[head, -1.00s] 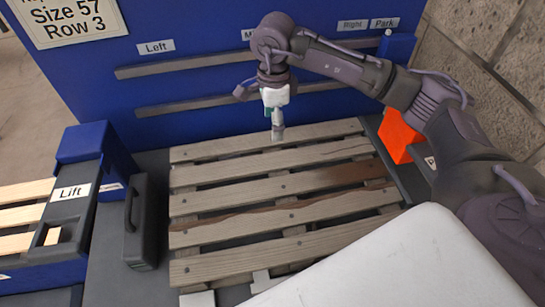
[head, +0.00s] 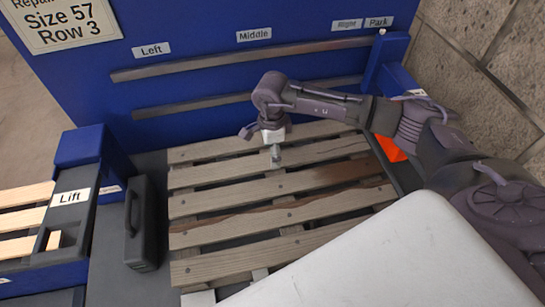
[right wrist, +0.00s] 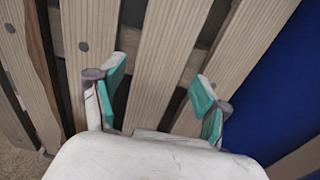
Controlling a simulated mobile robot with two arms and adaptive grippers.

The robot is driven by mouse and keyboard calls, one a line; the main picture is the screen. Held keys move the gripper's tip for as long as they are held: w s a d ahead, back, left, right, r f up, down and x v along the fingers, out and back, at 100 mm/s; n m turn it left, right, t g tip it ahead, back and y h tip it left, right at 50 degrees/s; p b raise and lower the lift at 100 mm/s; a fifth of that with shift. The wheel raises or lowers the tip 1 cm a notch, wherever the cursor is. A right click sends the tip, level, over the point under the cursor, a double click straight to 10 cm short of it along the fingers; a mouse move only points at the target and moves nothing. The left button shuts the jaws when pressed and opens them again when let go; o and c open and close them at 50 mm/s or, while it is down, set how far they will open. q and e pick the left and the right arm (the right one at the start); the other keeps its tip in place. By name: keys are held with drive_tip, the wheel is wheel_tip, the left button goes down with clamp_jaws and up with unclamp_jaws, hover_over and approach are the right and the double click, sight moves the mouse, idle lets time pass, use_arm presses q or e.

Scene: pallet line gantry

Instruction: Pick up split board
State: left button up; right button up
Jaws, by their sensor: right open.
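The split board (head: 235,219) is a grey slat of the wooden pallet (head: 190,275) with a jagged brown crack along its length, in the middle of the head view. It lies in place among the other slats. My right gripper (head: 276,155) is above the far part of the pallet, on the far side of the split board. In the right wrist view the gripper (right wrist: 158,88) is open and empty, its teal-padded fingers apart over pale slats. Whether its fingertips touch the wood I cannot tell. My left gripper is out of view.
A blue panel (head: 210,70) with two grey rails stands behind the pallet. A dark handled case (head: 140,225) and a blue unit marked Lift (head: 72,197) are at left. An orange object (head: 390,149) is at right, partly behind my arm.

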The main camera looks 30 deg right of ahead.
drive_tip(key=shift+d+f, duration=0.1)
drive_tip(key=shift+f, duration=1.35)
drive_tip(key=c, duration=0.9)
drive_tip(key=shift+r, duration=0.1)
drive_tip(key=shift+c, duration=1.2)
drive_tip(key=shift+r+p, duration=0.1)
drive_tip(key=shift+p, duration=0.2)
